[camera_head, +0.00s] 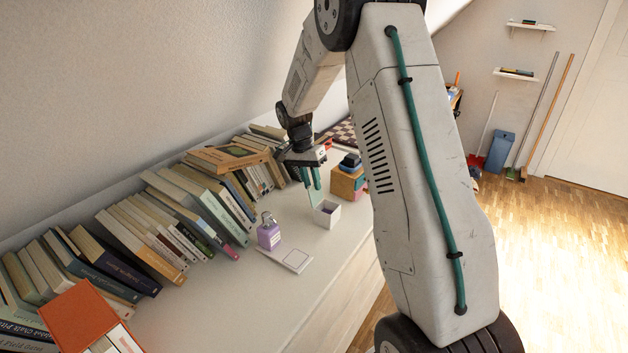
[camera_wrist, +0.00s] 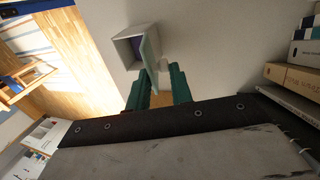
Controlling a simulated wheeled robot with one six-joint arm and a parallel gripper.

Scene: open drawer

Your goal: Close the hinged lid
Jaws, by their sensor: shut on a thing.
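A small white open-topped box (camera_head: 327,217) stands on the white surface, with something dark purple inside. It also shows in the wrist view (camera_wrist: 128,42). Its pale hinged lid (camera_wrist: 152,52) stands up from the box's edge, open. My gripper (camera_head: 313,182), with teal fingers, is just above and beside the box. In the wrist view my gripper (camera_wrist: 160,82) has the lid's free edge between its two fingers and is shut on it. The fingers partly hide that edge.
A lilac bottle-like item (camera_head: 268,236) and a white plate with a square outline (camera_head: 297,260) lie nearer. Books (camera_head: 190,205) line the wall. The near surface is mostly clear.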

